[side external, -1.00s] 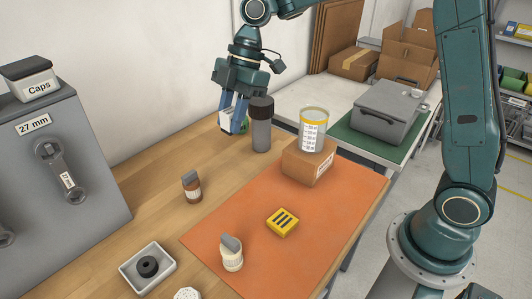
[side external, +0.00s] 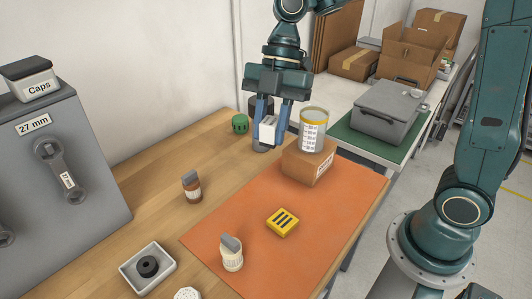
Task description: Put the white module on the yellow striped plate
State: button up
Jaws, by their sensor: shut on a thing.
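The white module (side external: 268,130) is a small white block between the fingers of my gripper (side external: 268,138). My gripper is shut on it and holds it in the air in front of the grey bottle and left of the cardboard box. The fingers hide part of the module. The yellow striped plate (side external: 283,222) is a small yellow square with dark stripes. It lies on the orange mat (side external: 335,215), below and nearer the camera than my gripper. Nothing is on the plate.
A clear container with a yellow band (side external: 313,130) stands on the cardboard box (side external: 306,164), close right of my gripper. A brown bottle (side external: 192,187) and a cream bottle (side external: 232,255) stand nearer.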

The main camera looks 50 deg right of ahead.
jog(key=shift+s+r+n+g, duration=0.15)
jog(key=shift+s+n, duration=0.25)
jog(key=shift+s, duration=0.6)
jog(key=shift+s+r+n+g, duration=0.15)
jog(key=shift+s+n, duration=0.25)
jog(key=shift+s, duration=0.55)
jog(key=shift+f, duration=0.2)
send_over(281, 225)
jog(key=d, duration=0.1)
jog(key=f, duration=1.6)
jog(key=shift+w+d, duration=0.15)
jog(key=shift+w, duration=0.1)
jog(key=shift+f, duration=1.95)
jog(key=shift+f, duration=0.1)
jog(key=o, duration=1)
